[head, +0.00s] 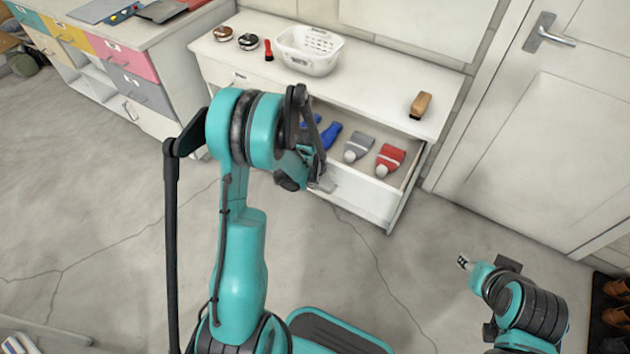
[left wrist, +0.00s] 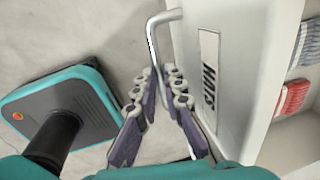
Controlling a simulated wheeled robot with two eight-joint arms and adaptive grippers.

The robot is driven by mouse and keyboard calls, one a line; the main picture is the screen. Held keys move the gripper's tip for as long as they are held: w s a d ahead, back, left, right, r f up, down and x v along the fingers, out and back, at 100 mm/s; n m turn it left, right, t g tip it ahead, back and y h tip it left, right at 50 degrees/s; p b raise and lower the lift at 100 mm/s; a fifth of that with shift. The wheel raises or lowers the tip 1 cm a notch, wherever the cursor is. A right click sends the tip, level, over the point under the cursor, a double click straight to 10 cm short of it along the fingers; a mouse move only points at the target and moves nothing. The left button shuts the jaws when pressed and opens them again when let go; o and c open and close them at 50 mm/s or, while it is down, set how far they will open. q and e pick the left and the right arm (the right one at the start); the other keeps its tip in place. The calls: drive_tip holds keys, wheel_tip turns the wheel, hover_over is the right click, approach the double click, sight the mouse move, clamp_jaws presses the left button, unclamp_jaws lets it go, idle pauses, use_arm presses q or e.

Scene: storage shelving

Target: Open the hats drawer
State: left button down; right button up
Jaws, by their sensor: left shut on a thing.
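The hats drawer (head: 360,195) is white and stands pulled out from the white cabinet, with a grey hat (head: 359,146), a red hat (head: 390,160) and blue items (head: 328,136) inside. Its HATS label (left wrist: 209,80) and metal bar handle (left wrist: 154,40) show in the left wrist view. My left gripper (head: 320,182) is at the drawer front, and in the wrist view its fingers (left wrist: 162,85) are shut on the handle. My arm hides the drawer's left part in the head view. My right gripper (head: 463,262) is at lower right, away from the drawer; its jaws are too small to judge.
The cabinet top (head: 370,85) holds a white basket (head: 308,50), a brush (head: 420,105), round tins and a red item. A cabinet with coloured drawers (head: 120,60) stands at left. A door (head: 545,130) is at right, with a shoe rack (head: 612,310) below. Floor before the drawer is clear.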

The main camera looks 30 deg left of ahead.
use_arm(q)
drive_tip(key=c, duration=1.6)
unclamp_jaws()
wheel_tip(320, 180, up, 12)
drive_tip(key=s, duration=0.2)
drive_tip(key=shift+a+f, duration=0.1)
drive_tip(key=s+d+r+n+t, duration=0.2)
drive_tip(key=s+d+r+n, duration=0.3)
drive_tip(key=s+n, duration=0.3)
drive_tip(key=s+d+r+n+t, duration=0.3)
drive_tip(key=s+d+r+n, duration=0.3)
drive_tip(key=s+n, duration=0.2)
drive_tip(key=n, duration=0.2)
drive_tip(key=shift+s+r+n, duration=0.2)
drive_tip(key=shift+r+n, duration=0.05)
drive_tip(key=shift+n, duration=0.15)
